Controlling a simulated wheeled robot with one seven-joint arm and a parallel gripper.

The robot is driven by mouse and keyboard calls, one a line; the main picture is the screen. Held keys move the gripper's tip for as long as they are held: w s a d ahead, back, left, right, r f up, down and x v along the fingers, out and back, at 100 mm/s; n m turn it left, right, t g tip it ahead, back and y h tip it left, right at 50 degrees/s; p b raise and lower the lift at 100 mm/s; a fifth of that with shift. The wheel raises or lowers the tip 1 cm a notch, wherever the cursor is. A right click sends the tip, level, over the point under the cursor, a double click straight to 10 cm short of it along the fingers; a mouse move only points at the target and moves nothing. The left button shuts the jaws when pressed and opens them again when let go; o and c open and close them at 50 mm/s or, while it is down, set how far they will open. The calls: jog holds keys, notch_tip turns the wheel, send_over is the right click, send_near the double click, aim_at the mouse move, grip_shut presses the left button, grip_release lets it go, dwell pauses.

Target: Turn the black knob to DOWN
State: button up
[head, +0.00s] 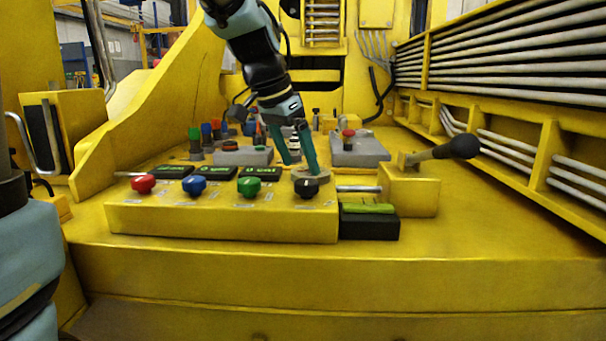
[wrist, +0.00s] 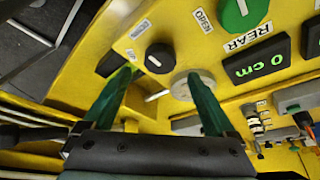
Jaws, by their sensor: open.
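The black knob (head: 307,189) is at the right end of the yellow control box (head: 220,221), beside red, blue and green knobs. In the wrist view the black knob (wrist: 159,58) lies just beyond and between the fingertips, with a small white label beside it. I cannot read which way the knob is set. My gripper (head: 299,163) has two teal fingers, spread apart and empty. In the head view they are behind and above the knob. In the wrist view the gripper (wrist: 161,75) has its right finger over a grey round disc (wrist: 184,88).
Red (head: 143,183), blue (head: 194,186) and green (head: 248,187) knobs stand left of the black knob, with displays behind them. Other controls crowd behind.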

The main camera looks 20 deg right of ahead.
jog(key=v, duration=0.6)
jog(key=shift+r, duration=0.1)
